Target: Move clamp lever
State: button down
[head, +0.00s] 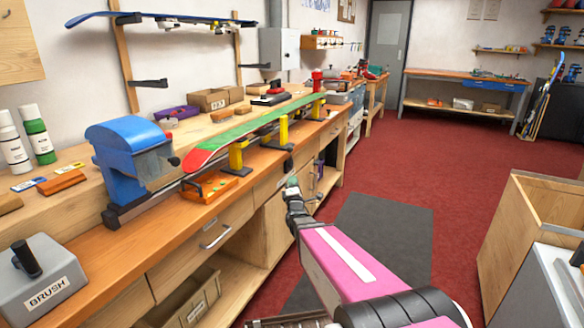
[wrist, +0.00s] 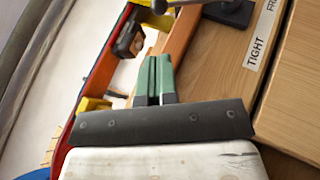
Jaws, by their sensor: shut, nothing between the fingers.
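The clamp lever (wrist: 185,3) shows only in part at the top edge of the wrist view, as a grey metal bar beside a dark base (wrist: 232,12) on the wooden bench front. The rest of it is cut off. A white label (wrist: 258,50) beside it reads TIGHT, with a second word cut off. My gripper (wrist: 152,62) has green fingertips pressed together with nothing between them. It is below the lever in the wrist view and apart from it. In the head view my gripper (head: 292,182) is at the bench's front edge, near a small dark part (head: 288,165).
A green and red ski or board (head: 255,128) lies along yellow supports (head: 237,155) on the bench. A blue machine (head: 130,150) and an orange tray (head: 210,186) stand at left. A wooden bin (head: 530,215) stands at right.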

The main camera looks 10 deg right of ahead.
aim_at(290, 152)
jog(key=x, duration=1.3)
jog(key=shift+w+r, duration=0.1)
jog(key=shift+w, duration=0.15)
